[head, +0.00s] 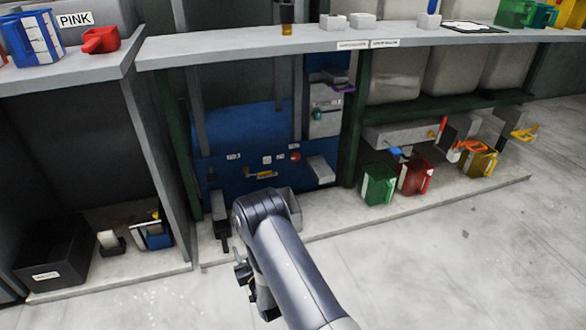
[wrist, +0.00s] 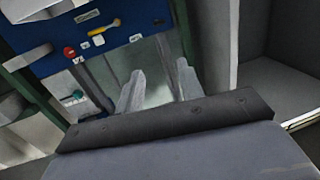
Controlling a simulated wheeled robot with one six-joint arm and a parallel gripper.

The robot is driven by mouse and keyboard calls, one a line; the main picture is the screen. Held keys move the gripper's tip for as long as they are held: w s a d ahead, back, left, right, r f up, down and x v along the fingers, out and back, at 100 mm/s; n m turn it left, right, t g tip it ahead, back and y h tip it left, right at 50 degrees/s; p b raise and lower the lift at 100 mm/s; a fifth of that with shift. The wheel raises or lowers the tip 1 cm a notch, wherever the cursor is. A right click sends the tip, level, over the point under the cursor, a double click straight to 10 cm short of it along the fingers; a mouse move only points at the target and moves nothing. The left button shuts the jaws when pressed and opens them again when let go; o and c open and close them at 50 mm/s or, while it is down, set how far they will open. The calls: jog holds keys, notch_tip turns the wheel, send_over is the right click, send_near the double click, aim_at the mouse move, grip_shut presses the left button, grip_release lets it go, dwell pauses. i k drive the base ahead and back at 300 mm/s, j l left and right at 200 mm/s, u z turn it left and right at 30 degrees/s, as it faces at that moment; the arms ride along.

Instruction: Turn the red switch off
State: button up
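A small round red switch (head: 295,156) sits on the right part of the blue panel (head: 240,135), under the middle counter. It also shows in the wrist view (wrist: 69,52), left of a yellow handle. I cannot tell from its look which position it is in. My gripper (wrist: 159,67) shows in the wrist view as two pale fingers standing apart with nothing between them. It is away from the switch, which lies to the left of the fingers there. In the head view my arm is in front of the panel's lower part, and my fingers cannot be made out.
A yellow handle (head: 262,174) and white labels are on the panel. A grey box (head: 320,170) sticks out at its lower right. A green post (head: 355,125) stands right of the panel. Green (head: 377,184) and red (head: 414,176) jugs stand on the low shelf. Open floor lies at right.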

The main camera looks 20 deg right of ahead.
aim_at(295, 156)
jog(key=i+l+z, duration=0.1)
jog(key=i+l, duration=0.2)
jog(key=i, duration=0.15)
jog(key=i+l+z, duration=0.15)
jog(key=i, duration=0.25)
jog(key=i+l+z, duration=0.1)
jog(key=i+l, duration=0.25)
jog(key=i+j, duration=0.1)
jog(key=i, duration=0.4)
